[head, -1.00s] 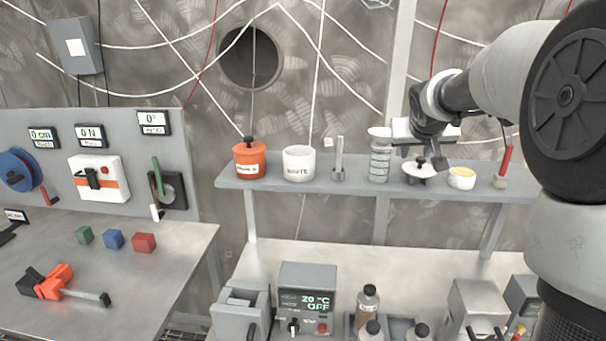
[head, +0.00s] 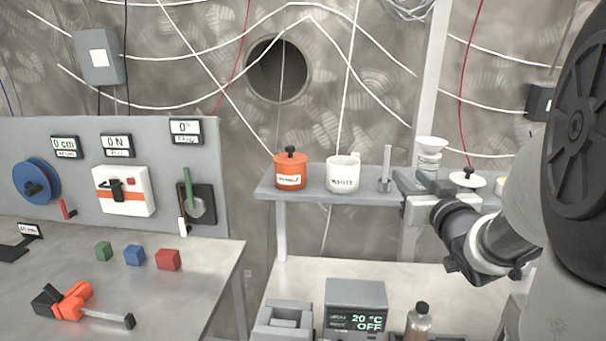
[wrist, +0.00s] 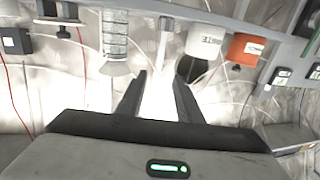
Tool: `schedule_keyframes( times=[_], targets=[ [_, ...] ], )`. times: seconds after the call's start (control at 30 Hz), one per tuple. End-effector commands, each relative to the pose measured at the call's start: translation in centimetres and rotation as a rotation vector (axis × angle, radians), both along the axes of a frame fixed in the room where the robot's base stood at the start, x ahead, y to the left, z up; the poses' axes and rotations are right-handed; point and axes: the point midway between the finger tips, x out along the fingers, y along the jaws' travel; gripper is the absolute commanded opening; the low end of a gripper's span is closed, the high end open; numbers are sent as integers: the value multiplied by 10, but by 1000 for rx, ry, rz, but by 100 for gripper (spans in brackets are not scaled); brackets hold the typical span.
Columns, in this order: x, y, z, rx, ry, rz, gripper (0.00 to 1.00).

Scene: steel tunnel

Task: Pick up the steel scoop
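The steel scoop (head: 385,171) stands upright on the grey shelf, its handle up, just right of the white mug. In the wrist view, which is upside down, the scoop (wrist: 165,24) shows at the top, beyond the fingertips and roughly in line with the gap between them. My gripper (head: 412,178) is at the shelf's front, just right of the scoop in the head view. In the wrist view my gripper (wrist: 159,76) has its two fingers apart with nothing between them. The fingers appear clear of the scoop.
The white mug (head: 342,175) and orange lidded pot (head: 290,172) stand left of the scoop on the shelf (head: 315,196). A clear container with a white funnel top (head: 430,148) and a white lidded dish (head: 467,179) stand to its right, partly behind my gripper.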

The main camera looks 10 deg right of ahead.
Motion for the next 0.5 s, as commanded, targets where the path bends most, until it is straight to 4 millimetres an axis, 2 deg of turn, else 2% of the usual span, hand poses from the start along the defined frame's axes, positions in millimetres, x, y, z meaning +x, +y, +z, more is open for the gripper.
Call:
schedule_keyframes(
  times=[0.1, 0.3, 0.5],
  targets=[
    [28, -2, -1, 2, 2, 3, 33],
    [71, -5, 0, 2, 2, 2, 33],
    [97, -7, 0, 1, 1, 1, 33]
  ],
)
